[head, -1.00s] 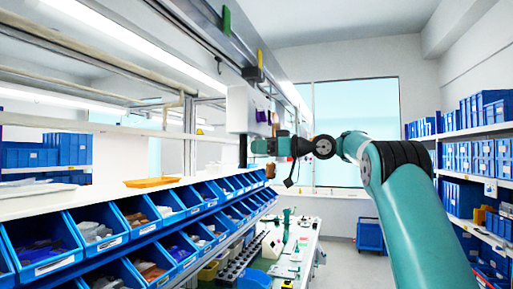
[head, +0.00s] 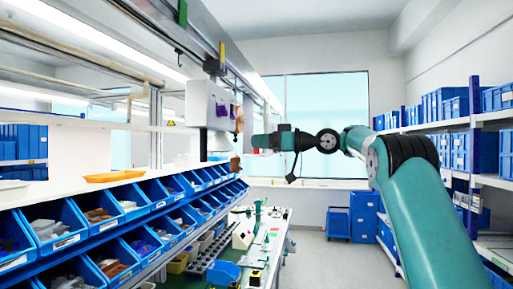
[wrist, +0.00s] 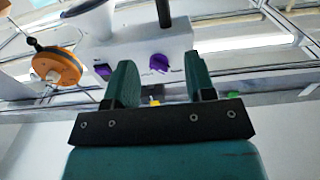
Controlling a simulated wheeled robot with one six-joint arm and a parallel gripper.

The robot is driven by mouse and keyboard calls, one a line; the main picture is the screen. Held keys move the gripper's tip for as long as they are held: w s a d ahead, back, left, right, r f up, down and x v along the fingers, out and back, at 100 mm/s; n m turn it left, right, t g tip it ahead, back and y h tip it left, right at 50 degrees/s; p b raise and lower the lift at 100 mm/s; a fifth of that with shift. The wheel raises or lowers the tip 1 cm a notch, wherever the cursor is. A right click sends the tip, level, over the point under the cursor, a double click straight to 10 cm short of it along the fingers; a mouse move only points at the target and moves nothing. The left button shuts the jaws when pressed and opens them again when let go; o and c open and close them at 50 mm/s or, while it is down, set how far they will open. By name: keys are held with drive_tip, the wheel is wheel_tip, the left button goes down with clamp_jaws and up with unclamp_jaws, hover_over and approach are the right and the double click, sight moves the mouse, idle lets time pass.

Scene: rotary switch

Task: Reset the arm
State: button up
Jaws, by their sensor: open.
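A white switch box (head: 203,106) hangs from the overhead rail in the head view, left of my gripper (head: 256,141). The wrist view shows the white box (wrist: 140,45) beyond the fingers, with two purple rotary knobs (wrist: 103,71) (wrist: 159,63) on its face. The right knob sits between the fingers in the picture, with no visible contact. My gripper (wrist: 160,82) is open, its two teal fingers apart and nothing between them. An orange disc (wrist: 62,68) is left of the box.
Blue bins (head: 68,222) line the shelf on the left. A green workbench (head: 268,240) with several parts stands below the arm. Blue boxes (head: 500,98) fill racks on the right.

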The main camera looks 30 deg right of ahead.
drive_tip(key=s+a+f+m+g+h+b, duration=0.1)
drive_tip(key=s+a+f+g+h+b, duration=0.25)
drive_tip(key=a+f, duration=0.75)
drive_tip(key=s+a+f+m+g+b, duration=0.1)
drive_tip(key=s+a+f+g+b, duration=0.1)
drive_tip(key=s+a+f+b, duration=0.6)
drive_tip(key=s+a+f+g+h+b, duration=0.2)
drive_tip(key=s+a+f+g, duration=0.1)
drive_tip(key=s+f, duration=1)
drive_tip(key=s+a+f+g+h+b, duration=0.3)
drive_tip(key=s+a+f+g, duration=0.1)
drive_tip(key=s+f, duration=0.9)
drive_tip(key=shift+a, duration=0.25)
drive_tip(key=shift+r+g, duration=0.1)
drive_tip(key=shift+g, duration=0.15)
drive_tip(key=shift+c, duration=0.3)
